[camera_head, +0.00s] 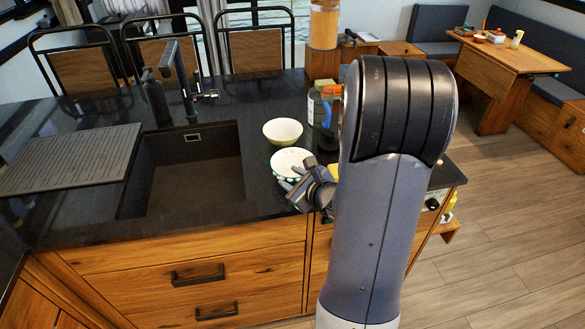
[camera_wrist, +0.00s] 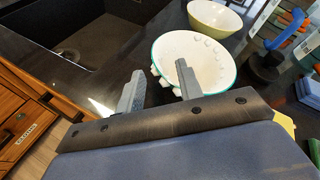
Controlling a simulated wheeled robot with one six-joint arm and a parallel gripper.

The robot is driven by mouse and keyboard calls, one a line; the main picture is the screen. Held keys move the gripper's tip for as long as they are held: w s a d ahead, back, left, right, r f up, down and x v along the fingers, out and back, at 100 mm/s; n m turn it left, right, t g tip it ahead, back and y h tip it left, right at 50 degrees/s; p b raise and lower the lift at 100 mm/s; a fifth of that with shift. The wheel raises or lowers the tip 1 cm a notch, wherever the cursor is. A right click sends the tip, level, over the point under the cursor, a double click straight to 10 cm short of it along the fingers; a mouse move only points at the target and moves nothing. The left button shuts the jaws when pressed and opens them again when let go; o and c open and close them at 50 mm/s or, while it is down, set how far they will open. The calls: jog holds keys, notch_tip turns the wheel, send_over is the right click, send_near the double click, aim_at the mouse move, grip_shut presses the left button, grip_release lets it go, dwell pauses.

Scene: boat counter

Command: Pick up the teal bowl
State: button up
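The teal bowl (camera_head: 291,161) is white inside with a teal rim and stands upright on the dark counter, right of the sink. In the wrist view the bowl (camera_wrist: 207,58) shows raised white bumps along its wall. My gripper (camera_head: 299,186) is at the bowl's near side and hides part of it. The right finger overlaps the bowl's interior, and the left finger is outside the rim. I cannot tell whether either finger touches the bowl.
A cream-green bowl (camera_head: 282,130) stands just behind the teal bowl. A blue-handled brush (camera_wrist: 285,40) and bottles crowd the right side. The sink (camera_head: 195,178) opens to the left, with a faucet (camera_head: 180,80) behind it. The counter's front edge is close.

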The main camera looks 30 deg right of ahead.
aim_at(282, 175)
jog(key=shift+p+x, duration=0.75)
jog(key=shift+x, duration=2.1)
jog(key=shift+s+a+f, duration=0.1)
jog(key=shift+a, duration=0.05)
grip_shut()
